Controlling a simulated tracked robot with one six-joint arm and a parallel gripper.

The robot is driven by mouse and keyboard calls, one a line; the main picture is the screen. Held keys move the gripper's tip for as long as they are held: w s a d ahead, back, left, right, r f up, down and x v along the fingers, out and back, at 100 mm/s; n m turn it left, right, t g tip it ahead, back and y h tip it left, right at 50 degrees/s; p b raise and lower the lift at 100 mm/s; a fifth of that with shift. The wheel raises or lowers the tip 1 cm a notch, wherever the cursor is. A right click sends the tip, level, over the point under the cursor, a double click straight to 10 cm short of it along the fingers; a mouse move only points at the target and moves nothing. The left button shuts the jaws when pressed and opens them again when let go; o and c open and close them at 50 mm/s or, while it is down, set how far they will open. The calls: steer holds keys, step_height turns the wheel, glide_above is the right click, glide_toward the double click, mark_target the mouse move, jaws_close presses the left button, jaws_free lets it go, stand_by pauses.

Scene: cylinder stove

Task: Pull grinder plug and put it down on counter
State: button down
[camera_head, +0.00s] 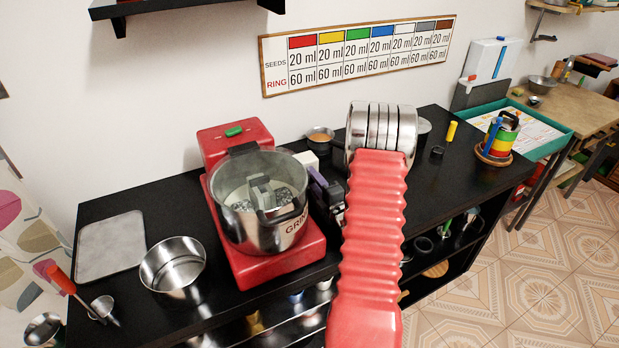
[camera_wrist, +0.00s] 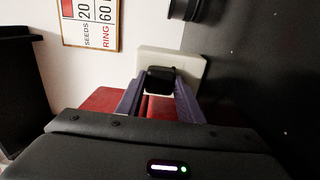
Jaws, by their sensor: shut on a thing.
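The grinder (camera_head: 255,261) has a red base and a steel bowl with a clear lid, and stands on the black counter (camera_head: 120,212). In the wrist view my purple gripper fingers (camera_wrist: 161,90) are shut on the black plug (camera_wrist: 160,77), one on each side. The plug is in front of the white socket plate (camera_wrist: 192,66); I cannot tell whether it sits in the socket or is just clear of it. In the head view my gripper (camera_head: 317,178) is right of the grinder, by the white socket box (camera_head: 304,157). My arm hides part of the counter, and the plug is not clear there.
A steel pot (camera_head: 173,266) and a grey tray (camera_head: 111,247) are left of the grinder. A small bowl (camera_head: 320,136) stands behind my gripper. A yellow cylinder (camera_head: 451,132) and striped rings (camera_head: 497,139) are at the right. The counter right of my arm has free room.

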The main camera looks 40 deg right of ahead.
steer(key=shift+s, duration=0.1)
steer(key=shift+s+a, duration=0.1)
steer(key=shift+s, duration=0.25)
steer(key=shift+s+a, duration=0.1)
steer(key=shift+s, duration=0.2)
steer(key=shift+v, duration=1.05)
steer(key=shift+s, duration=0.35)
steer(key=shift+s+a, duration=0.15)
steer(key=shift+s, duration=0.2)
steer(key=shift+s+a, duration=0.2)
steer(key=shift+s, duration=0.25)
steer(key=shift+s+r, duration=0.1)
steer(key=shift+s+a+r, duration=0.3)
steer(key=shift+s+r, duration=0.4)
steer(key=shift+s, duration=0.2)
steer(key=shift+s+a+r, duration=0.3)
steer(key=shift+s+r, duration=0.4)
steer(key=shift+s, duration=0.2)
